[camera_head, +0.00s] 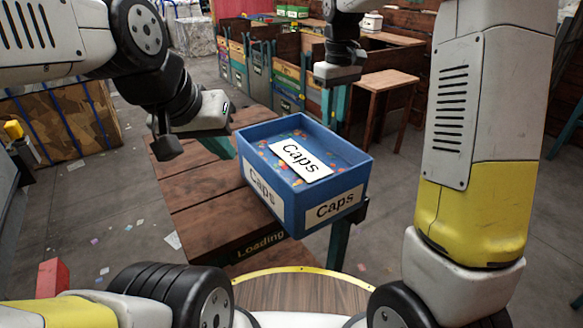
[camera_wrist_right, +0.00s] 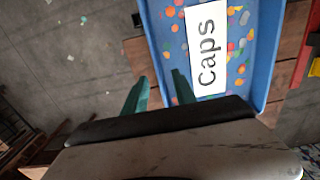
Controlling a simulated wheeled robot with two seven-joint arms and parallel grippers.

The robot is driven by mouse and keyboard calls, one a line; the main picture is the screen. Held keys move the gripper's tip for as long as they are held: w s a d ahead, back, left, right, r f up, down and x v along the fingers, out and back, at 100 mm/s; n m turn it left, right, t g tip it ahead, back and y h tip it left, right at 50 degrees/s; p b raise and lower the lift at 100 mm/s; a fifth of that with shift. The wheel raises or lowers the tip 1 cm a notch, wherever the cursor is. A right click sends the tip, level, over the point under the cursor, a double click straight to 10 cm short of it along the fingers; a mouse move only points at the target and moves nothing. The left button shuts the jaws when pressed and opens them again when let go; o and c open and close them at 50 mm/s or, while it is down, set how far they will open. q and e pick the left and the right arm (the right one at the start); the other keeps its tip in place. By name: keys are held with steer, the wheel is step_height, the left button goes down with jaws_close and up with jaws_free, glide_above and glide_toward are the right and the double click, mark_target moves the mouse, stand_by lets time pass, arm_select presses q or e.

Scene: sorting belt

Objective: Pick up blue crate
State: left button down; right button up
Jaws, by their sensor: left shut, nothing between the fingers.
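The blue crate (camera_head: 352,187) is open-topped, with white "Caps" labels and colourful bottle caps inside. It sits upright on the wooden loading table in the head view. Its inside and one long wall also show in the right wrist view (camera_wrist_right: 262,60). My left gripper (camera_head: 225,152) is just left of the crate's back left corner, shut and empty, apart from the crate.
The wooden table (camera_head: 190,195) has bare planks left of the crate. Labelled bins (camera_head: 290,80) and a small wooden table (camera_head: 388,82) stand behind. A caged cardboard bale (camera_head: 65,125) is at the left. A red object (camera_head: 53,278) lies at lower left.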

mark_target(332, 132)
steer(key=f, duration=0.8)
steer(key=shift+w, duration=0.35)
steer(key=shift+r, duration=0.1)
steer(key=shift+c, duration=0.4)
jaws_close()
steer(key=shift+r, duration=0.1)
stand_by(0.4)
